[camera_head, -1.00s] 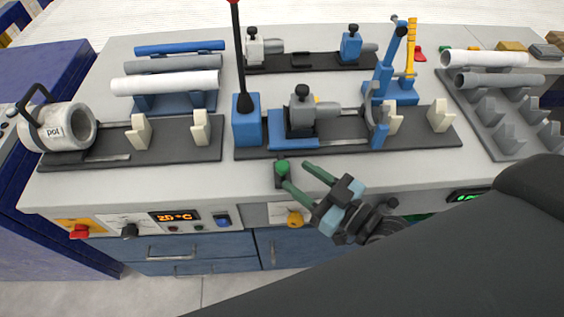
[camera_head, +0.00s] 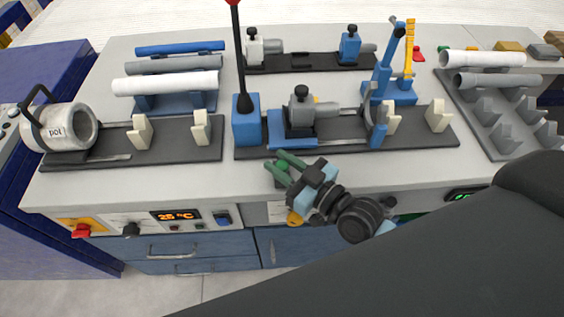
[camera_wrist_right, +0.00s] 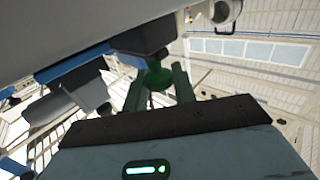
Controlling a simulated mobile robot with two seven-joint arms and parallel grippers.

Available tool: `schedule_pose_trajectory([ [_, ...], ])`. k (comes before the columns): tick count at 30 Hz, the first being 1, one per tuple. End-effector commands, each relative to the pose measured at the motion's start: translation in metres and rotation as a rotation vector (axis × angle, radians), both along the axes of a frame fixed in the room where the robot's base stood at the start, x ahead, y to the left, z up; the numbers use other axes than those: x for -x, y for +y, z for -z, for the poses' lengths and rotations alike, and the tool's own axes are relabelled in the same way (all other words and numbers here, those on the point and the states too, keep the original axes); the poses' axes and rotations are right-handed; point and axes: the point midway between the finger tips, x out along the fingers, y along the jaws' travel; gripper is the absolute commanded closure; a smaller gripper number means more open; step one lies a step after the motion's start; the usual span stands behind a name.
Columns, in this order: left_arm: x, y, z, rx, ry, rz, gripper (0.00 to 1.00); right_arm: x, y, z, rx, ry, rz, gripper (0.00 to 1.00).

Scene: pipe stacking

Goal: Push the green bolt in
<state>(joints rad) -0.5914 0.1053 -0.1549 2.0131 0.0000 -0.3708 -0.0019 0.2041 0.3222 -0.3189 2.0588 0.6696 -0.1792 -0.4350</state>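The green bolt (camera_head: 283,164) is at the front of the bench, below the grey rail with the clamps. My right gripper (camera_head: 275,159) has its two green fingers spread, one on each side of the bolt. In the right wrist view the bolt (camera_wrist_right: 158,77) shows between the fingers (camera_wrist_right: 158,88), under a dark block. The fingers look open, and I cannot tell whether either one touches the bolt. The bolt is partly hidden by the fingers in the head view. My left gripper is not in view.
A clamp (camera_head: 301,107) and a blue block (camera_head: 246,127) with a red-tipped lever stand just behind the bolt on the dark rail (camera_head: 425,138). My right arm covers the lower right.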

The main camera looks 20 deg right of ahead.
Motion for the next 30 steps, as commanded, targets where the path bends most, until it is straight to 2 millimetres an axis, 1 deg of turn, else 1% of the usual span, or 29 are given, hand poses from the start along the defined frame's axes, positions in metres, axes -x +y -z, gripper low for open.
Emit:
schedule_pose_trajectory([
  [1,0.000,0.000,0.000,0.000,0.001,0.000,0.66,0.000,0.000,0.000,0.000,0.000,0.000,0.89],
  [3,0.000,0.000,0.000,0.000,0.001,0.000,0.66,0.000,0.000,0.000,0.000,0.000,0.000,0.98],
  [4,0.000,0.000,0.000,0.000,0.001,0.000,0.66,0.000,0.000,0.000,0.000,0.000,0.000,1.00],
  [11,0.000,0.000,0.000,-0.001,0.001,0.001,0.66,-0.003,-0.001,0.000,0.001,0.000,0.000,1.00],
  [19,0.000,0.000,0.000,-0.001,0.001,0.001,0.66,-0.027,-0.008,0.000,0.003,-0.001,-0.001,1.00],
  [27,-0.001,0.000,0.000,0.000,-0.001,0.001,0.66,-0.029,-0.009,0.000,0.002,-0.001,0.003,1.00],
  [28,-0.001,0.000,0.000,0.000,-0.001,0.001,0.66,-0.029,-0.009,0.000,0.002,-0.001,0.003,0.70],
  [30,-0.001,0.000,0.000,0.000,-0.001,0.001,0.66,-0.029,-0.009,0.000,0.002,-0.001,0.003,0.60],
])
